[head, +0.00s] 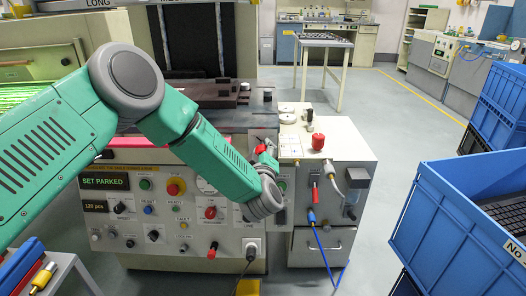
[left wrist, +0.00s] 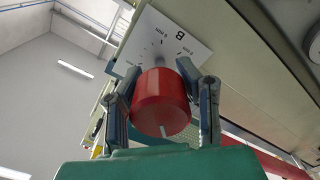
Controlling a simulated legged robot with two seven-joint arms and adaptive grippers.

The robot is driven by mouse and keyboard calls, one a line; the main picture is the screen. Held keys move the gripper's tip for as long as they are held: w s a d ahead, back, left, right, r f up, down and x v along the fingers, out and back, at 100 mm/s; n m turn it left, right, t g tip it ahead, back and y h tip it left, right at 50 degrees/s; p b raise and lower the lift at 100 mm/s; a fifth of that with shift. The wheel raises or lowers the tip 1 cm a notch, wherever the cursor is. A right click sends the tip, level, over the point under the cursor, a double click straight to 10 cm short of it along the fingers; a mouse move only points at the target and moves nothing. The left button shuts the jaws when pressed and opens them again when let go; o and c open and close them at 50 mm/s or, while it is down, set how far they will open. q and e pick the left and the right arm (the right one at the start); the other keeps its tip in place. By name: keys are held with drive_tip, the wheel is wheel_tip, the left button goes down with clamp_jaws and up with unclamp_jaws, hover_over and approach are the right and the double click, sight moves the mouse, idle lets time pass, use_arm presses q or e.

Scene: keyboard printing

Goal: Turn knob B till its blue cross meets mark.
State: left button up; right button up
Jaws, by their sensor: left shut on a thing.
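Knob B (left wrist: 160,100) is a red cylinder in the left wrist view, in front of a white dial plate (left wrist: 150,42) marked "B". Pale line marks show on the knob's near end. No blue cross can be made out. My left gripper (left wrist: 160,108) is shut on the knob, one finger on each side. In the head view my left gripper (head: 267,158) is at the machine's upper right, and a bit of the red knob (head: 261,149) shows there. My right gripper is not in view.
The machine front (head: 140,225) carries several buttons and knobs below my arm. To the right stands a cream cabinet (head: 345,225) with another red knob (head: 318,141) on top and a blue cable (head: 323,250). Blue crates (head: 450,225) stand at the far right. The floor between is clear.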

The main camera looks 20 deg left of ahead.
use_arm(q)
drive_tip(key=n, duration=0.4)
drive_tip(key=n+b, duration=0.1)
drive_tip(key=shift+s+f+n, duration=0.15)
drive_tip(key=shift+f+n, duration=0.15)
drive_tip(key=shift+n, duration=0.1)
idle(0.4)
drive_tip(key=o, duration=1.2)
drive_tip(key=shift+o, duration=0.5)
drive_tip(key=shift+r, duration=0.1)
drive_tip(key=shift+r, duration=0.1)
drive_tip(key=shift+s, duration=0.2)
drive_tip(key=v, duration=1.1)
drive_tip(key=shift+s, duration=0.2)
